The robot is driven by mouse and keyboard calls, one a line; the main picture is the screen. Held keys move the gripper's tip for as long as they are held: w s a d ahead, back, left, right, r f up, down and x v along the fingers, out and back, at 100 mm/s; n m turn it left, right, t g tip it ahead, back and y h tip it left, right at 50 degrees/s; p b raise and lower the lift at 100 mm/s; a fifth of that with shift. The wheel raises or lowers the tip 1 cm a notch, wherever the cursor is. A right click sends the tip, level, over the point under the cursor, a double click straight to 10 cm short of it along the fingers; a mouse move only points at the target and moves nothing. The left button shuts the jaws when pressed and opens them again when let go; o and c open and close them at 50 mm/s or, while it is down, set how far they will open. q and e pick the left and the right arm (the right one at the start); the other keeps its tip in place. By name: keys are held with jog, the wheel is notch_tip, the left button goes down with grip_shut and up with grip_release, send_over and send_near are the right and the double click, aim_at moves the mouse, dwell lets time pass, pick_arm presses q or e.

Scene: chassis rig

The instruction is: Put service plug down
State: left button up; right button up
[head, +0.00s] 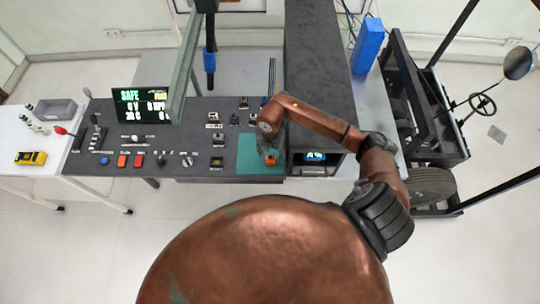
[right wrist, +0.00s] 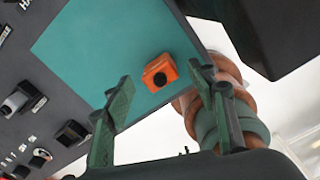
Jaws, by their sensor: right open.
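The service plug, an orange block with a dark round knob, rests on the teal mat (right wrist: 95,45) in the right wrist view (right wrist: 158,73). In the head view a small orange patch of the plug (head: 271,161) shows on the mat (head: 248,153), partly hidden by the gripper. My right gripper (head: 267,151) is above the mat, close over the plug. In the right wrist view its green fingers (right wrist: 166,86) are spread wide, with the plug seen in the gap between their tips and no finger visibly touching it. My left gripper is not in view.
The dark console (head: 190,110) carries buttons, knobs and small connectors left of the mat. A lit display (head: 140,105) stands at its back left. A small screen unit (head: 315,157) sits right of the mat. A yellow meter (head: 31,158) lies on the left table.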

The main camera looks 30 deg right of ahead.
aim_at(270, 156)
notch_tip(270, 156, up, 11)
jog(key=b, duration=0.1)
